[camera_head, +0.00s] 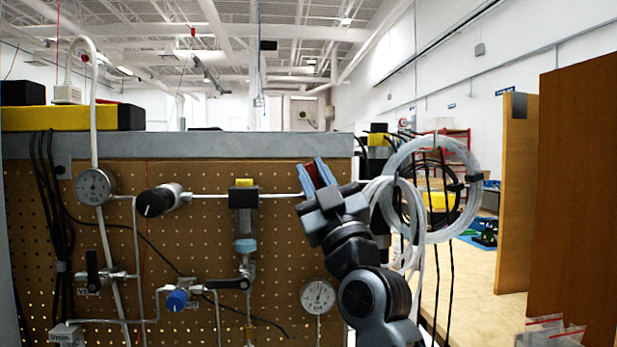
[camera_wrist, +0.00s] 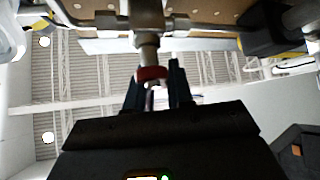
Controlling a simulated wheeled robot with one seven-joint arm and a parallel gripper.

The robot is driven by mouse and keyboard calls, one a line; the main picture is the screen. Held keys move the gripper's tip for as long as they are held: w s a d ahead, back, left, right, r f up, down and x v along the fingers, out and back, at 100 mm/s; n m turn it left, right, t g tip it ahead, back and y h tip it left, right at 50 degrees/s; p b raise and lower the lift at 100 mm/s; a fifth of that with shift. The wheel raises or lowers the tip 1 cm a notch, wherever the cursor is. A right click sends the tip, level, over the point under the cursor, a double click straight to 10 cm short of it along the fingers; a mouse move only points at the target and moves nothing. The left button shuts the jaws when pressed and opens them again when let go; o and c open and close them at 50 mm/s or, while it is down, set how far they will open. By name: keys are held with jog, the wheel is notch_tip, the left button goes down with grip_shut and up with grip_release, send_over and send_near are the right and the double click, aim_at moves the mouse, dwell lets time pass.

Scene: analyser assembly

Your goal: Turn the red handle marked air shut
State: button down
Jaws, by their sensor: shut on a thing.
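The red handle (camera_head: 315,177) is at the right end of a thin horizontal pipe near the top right of the pegboard panel. My gripper (camera_head: 316,171) comes up from below right, with its blue fingertips on either side of the handle, shut on it. In the wrist view the red handle (camera_wrist: 152,74) sits on a metal valve stem, between the two dark fingers of my gripper (camera_wrist: 155,85). I cannot read an "air" label; the handle's far side and part of the valve are hidden by my gripper.
The pegboard panel (camera_head: 180,250) carries a black knob (camera_head: 152,203), a blue knob (camera_head: 177,300), a black lever (camera_head: 92,272) and gauges (camera_head: 95,187), (camera_head: 317,296). Coiled white tubing (camera_head: 470,190) hangs right of my arm. Brown boards (camera_head: 580,180) stand at the far right.

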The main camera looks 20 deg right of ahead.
jog(key=shift+s+d+r+m+h+p, duration=0.15)
jog(key=shift+m+h+p, duration=0.55)
jog(key=shift+m+h, duration=0.35)
jog(key=shift+w+d+r+m+h+p, duration=0.1)
jog(key=shift+m+h+p, duration=0.55)
jog(key=shift+m+h, duration=0.4)
jog(key=shift+s+d+r+m+h+p, duration=0.15)
jog(key=shift+m+h+p, duration=0.55)
jog(key=shift+m+h, duration=0.35)
jog(key=m+h, duration=0.1)
jog(key=m+h+p, duration=0.1)
jog(key=shift+d+f+m+p, duration=0.15)
jog(key=shift+d+m+p, duration=0.1)
jog(key=shift+m+p, duration=0.1)
jog(key=shift+d+f+m+g+h+p, duration=0.2)
jog(key=shift+m+g+h+p, duration=0.1)
jog(key=shift+m+h, duration=0.45)
jog(key=c, duration=1.1)
grip_release()
jog(key=shift+r, duration=0.1)
